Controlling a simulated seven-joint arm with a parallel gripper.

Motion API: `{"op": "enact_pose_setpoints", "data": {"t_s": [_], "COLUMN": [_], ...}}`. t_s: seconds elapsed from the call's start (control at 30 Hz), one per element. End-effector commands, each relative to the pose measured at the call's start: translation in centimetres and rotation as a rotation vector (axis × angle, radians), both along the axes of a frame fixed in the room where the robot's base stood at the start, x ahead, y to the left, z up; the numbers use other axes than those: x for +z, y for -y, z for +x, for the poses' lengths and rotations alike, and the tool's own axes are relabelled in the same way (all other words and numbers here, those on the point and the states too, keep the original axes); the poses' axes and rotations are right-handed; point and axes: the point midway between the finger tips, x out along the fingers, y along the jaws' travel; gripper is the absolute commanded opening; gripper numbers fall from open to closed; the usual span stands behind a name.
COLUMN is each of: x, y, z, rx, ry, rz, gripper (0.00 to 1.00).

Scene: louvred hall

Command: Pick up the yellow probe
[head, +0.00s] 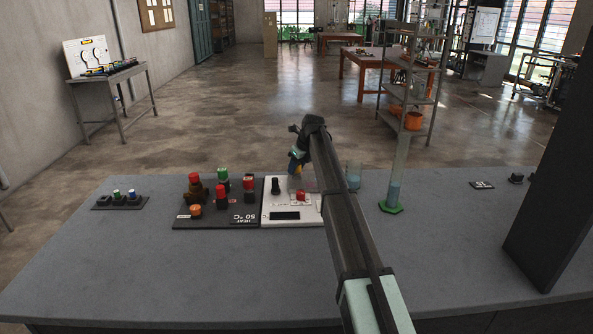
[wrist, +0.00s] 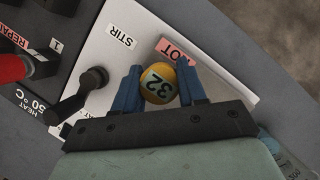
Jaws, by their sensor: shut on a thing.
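The yellow probe (wrist: 159,83) shows end-on in the wrist view as a rounded yellow top with a pale label reading 32. My gripper (wrist: 158,88) has its two blue fingers shut on it, one on each side. In the head view my gripper (head: 297,168) is over the back of the white stirrer unit (head: 278,215), and only a little yellow shows there. The probe's lower part is hidden, so I cannot tell whether it touches the unit.
A black panel (head: 182,222) with several red, green and orange-topped items is left of the unit. A green-based cylinder (head: 391,206) and a beaker (head: 353,175) stand to the right. A small rack (head: 121,201) is at far left. The table front is clear.

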Motion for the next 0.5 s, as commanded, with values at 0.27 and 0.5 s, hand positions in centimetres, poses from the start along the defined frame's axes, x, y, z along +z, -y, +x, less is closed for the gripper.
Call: {"op": "enact_pose_setpoints", "data": {"t_s": [0.27, 0.5], "x": [0.5, 3.9], "y": [0.0, 0.0], "z": [0.0, 0.1], "rx": [0.000, 0.001], "ry": [0.001, 0.002], "rz": [0.001, 0.000], "gripper": [0.09, 0.09]}}
